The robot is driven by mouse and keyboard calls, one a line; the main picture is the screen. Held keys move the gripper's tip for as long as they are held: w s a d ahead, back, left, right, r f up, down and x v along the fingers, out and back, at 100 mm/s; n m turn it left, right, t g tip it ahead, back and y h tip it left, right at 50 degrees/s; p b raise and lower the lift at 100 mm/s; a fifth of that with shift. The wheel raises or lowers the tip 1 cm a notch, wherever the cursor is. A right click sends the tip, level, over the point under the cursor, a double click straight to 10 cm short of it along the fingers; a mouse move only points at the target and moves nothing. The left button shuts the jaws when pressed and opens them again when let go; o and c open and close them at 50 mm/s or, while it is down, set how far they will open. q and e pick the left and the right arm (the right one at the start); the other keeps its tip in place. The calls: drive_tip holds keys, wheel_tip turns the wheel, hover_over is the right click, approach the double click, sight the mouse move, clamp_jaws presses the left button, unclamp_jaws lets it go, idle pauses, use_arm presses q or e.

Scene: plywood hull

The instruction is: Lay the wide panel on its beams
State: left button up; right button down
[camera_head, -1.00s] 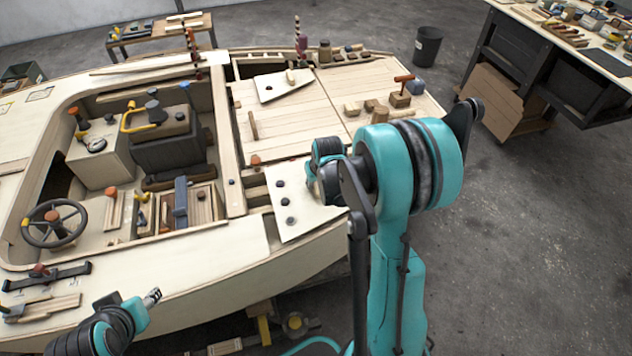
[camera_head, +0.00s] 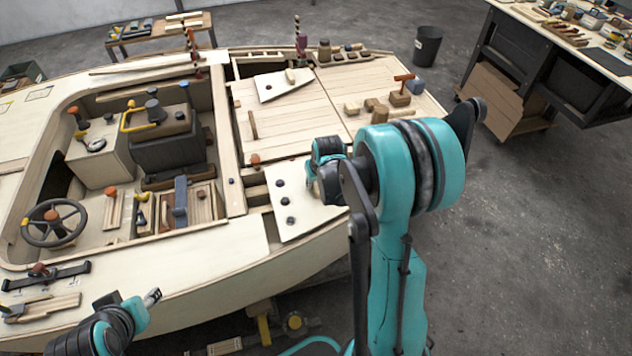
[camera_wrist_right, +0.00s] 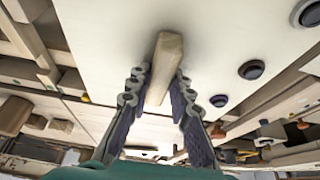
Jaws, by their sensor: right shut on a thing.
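The wide panel (camera_head: 297,222) is a pale plywood plate with several dark round knobs, at the near right part of the hull deck, over an opening. Its knobs also show in the right wrist view, where the panel (camera_wrist_right: 225,40) fills the upper middle. My right gripper (camera_wrist_right: 155,82) is shut on the panel's wooden bar handle (camera_wrist_right: 163,58). In the head view my right gripper (camera_head: 316,180) is partly hidden by its own arm. Wooden beams (camera_head: 256,192) show at the panel's left edge; I cannot tell whether it touches them. My left gripper (camera_head: 152,297) is empty, low at left.
A smaller panel (camera_head: 272,92) with a handle lies on the far deck. Wood blocks (camera_head: 375,106) and a red-handled tool (camera_head: 401,92) lie on the right deck. The cockpit with a steering wheel (camera_head: 54,223) is at left.

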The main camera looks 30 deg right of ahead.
drive_tip(key=shift+f+b, duration=0.75)
drive_tip(key=shift+f, duration=0.1)
idle(0.4)
drive_tip(key=c, duration=1.3)
unclamp_jaws()
